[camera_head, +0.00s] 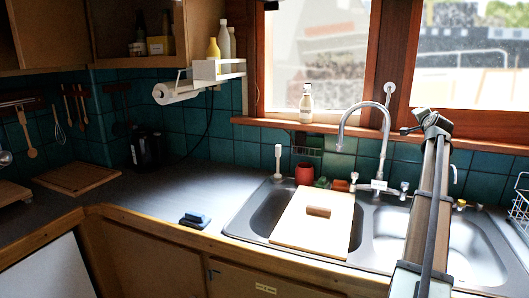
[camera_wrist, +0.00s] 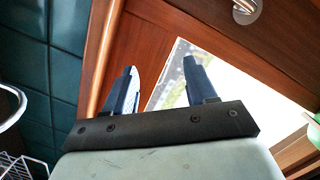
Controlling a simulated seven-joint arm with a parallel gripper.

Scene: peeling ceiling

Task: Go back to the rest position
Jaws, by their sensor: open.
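My gripper (camera_wrist: 160,68) shows in the wrist view with its two dark blue fingers apart and nothing between them. Behind the fingers are the wooden window frame (camera_wrist: 150,35) and a bright strip of window. In the head view my arm (camera_head: 432,205) rises at the right, in front of the right basin of the sink. Its upper end is near the window sill; I cannot clearly make out the fingers there.
A cutting board (camera_head: 300,232) with a brown block (camera_head: 318,211) lies across the left basin. The tap (camera_head: 365,130) stands left of my arm. A wire rack (camera_head: 520,208) is at the right edge. A soap bottle (camera_head: 306,104) stands on the sill. The left counter is largely clear.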

